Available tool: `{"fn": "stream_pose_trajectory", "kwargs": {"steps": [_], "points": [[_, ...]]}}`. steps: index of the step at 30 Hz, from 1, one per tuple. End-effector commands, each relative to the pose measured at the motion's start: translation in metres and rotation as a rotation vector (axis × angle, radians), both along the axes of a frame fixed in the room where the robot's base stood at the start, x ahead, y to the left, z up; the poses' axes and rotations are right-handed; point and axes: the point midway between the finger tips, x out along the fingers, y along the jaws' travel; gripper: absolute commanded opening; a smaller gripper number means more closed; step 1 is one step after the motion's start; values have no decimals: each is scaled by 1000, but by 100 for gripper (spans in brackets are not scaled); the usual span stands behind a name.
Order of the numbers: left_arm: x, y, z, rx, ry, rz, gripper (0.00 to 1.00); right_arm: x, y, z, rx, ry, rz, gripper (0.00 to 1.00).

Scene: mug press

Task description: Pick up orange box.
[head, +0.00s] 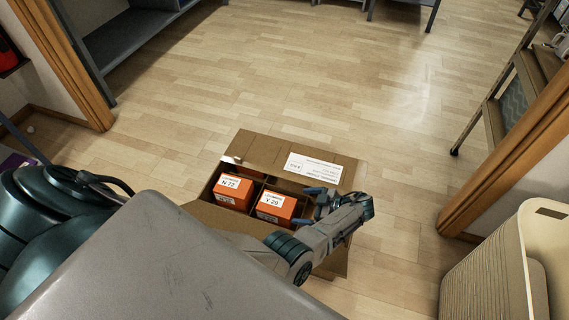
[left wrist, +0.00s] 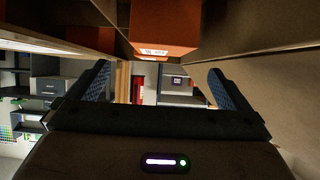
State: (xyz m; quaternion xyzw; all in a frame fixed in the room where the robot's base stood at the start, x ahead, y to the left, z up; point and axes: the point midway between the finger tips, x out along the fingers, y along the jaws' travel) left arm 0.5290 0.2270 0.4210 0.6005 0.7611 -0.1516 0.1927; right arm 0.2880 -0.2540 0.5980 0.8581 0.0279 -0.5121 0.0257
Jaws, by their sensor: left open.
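An open cardboard box (head: 235,217) stands on the floor and holds two orange boxes with white labels. The left orange box (head: 232,192) reads "N 72" and the right orange box (head: 276,206) reads "Y 29". My left gripper (head: 306,206) is open, at the right side of the cardboard box, with its fingers pointing at the "Y 29" box. In the left wrist view an orange box (left wrist: 165,25) shows at the top, beyond the open fingers (left wrist: 160,80); it is not visibly gripped. Which of the two it is, I cannot tell. My right gripper is not in view.
A cardboard flap with a white label (head: 314,168) is folded out at the back. A cream bin (head: 490,275) stands at lower right. Wooden door frames are at left (head: 75,80) and right (head: 515,150). The wooden floor (head: 310,70) beyond is clear.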

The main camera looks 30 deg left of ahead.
Motion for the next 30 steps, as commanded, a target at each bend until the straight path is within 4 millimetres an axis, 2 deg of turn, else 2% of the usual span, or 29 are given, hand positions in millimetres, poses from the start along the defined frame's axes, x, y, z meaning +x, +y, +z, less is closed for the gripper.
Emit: {"fn": "stream_pose_trajectory", "kwargs": {"steps": [6, 14, 21, 24, 30], "points": [[-8, 31, -16, 2, 2, 1, 100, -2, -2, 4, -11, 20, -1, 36], [-12, 50, -27, 3, 2, 0, 100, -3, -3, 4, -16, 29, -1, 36], [-19, 81, -43, 3, 3, 1, 100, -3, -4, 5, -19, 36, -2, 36], [-21, 87, -47, 2, 1, 1, 100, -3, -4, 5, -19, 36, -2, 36], [-21, 86, -47, 1, 0, 0, 98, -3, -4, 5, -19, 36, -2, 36]]}}
